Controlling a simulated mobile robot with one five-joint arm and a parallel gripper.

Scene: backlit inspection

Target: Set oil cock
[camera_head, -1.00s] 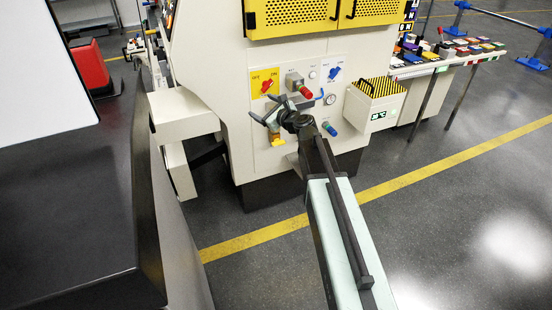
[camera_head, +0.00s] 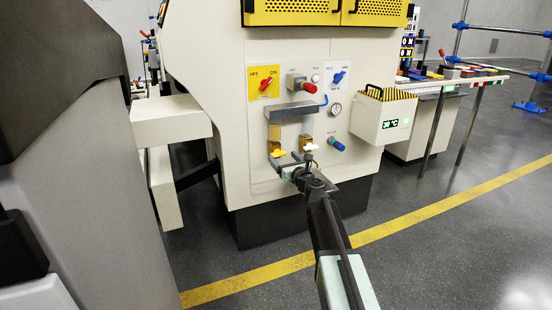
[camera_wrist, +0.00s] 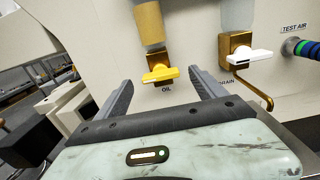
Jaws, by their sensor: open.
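The oil cock is a brass valve with a yellow handle (camera_wrist: 160,74) above the printed word OIL, below a clear cylinder. The handle lies roughly crosswise in the wrist view, and it also shows in the head view (camera_head: 276,153). My gripper (camera_wrist: 160,84) is open and empty. Its two grey fingers point toward the panel, one on each side of the yellow handle in the picture. I cannot tell how much depth separates them. In the head view my gripper (camera_head: 293,161) is low on the panel, just below the cocks.
A white-handled drain cock (camera_wrist: 248,56) sits right of the oil cock, with a brass pipe below. A blue test air fitting (camera_head: 336,144) is further right. A striped box (camera_head: 384,112) juts out right.

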